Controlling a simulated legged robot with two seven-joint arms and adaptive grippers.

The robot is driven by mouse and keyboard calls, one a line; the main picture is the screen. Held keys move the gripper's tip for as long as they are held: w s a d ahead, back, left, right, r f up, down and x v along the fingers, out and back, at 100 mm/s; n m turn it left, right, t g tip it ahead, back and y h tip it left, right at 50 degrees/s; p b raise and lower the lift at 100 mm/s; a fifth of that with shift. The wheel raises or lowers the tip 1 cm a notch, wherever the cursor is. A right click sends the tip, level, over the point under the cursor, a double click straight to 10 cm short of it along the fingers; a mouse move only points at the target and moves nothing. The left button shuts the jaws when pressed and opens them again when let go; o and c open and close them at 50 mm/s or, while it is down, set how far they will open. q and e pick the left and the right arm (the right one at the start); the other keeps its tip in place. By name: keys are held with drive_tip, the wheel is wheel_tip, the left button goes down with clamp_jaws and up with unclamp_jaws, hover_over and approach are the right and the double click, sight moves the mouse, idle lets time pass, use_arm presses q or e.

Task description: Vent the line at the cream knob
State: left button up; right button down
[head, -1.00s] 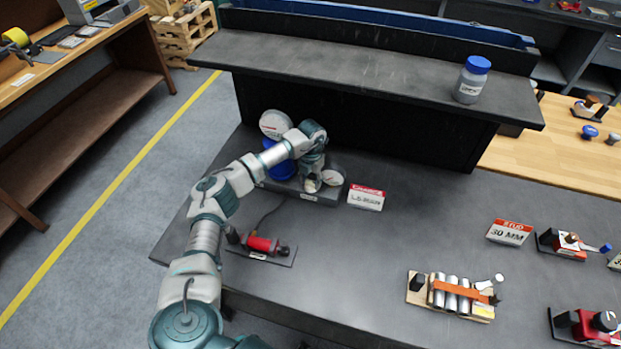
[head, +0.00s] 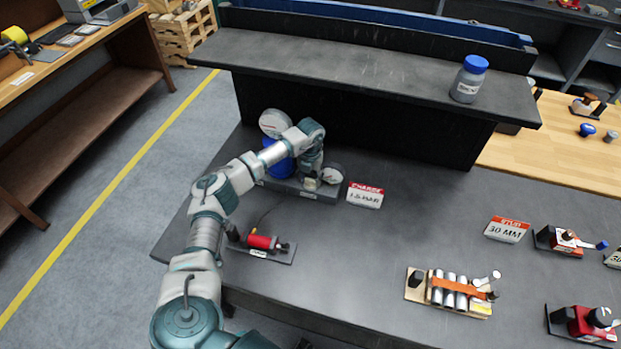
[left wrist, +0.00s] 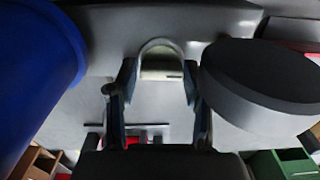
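The cream knob (head: 311,184) is at the front of the dark base (head: 318,196) at the bench's back left, below my left gripper (head: 312,172). In the left wrist view, an arched pale piece with a cream lower band, which looks like the knob (left wrist: 161,66), sits between the fingertips of my left gripper (left wrist: 160,78). The fingers stand apart on either side of it, with what look like narrow gaps; contact is not clear. A round gauge (head: 333,175) is just right of the knob. A larger dial (head: 274,122) and a blue vessel (head: 278,158) stand behind my arm. My right gripper is not in view.
A red-headed sign (head: 365,195) stands right of the base. A red tool on a plate (head: 262,243) lies in front. In the left wrist view, the blue vessel (left wrist: 35,75) and grey gauge body (left wrist: 262,85) flank the fingers closely. The bench's middle is clear.

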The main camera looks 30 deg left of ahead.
use_arm(q)
drive_tip(key=shift+o, duration=0.3)
drive_tip(key=shift+w+a+r, duration=0.1)
drive_tip(key=shift+w+r, duration=0.1)
drive_tip(key=shift+r, duration=0.05)
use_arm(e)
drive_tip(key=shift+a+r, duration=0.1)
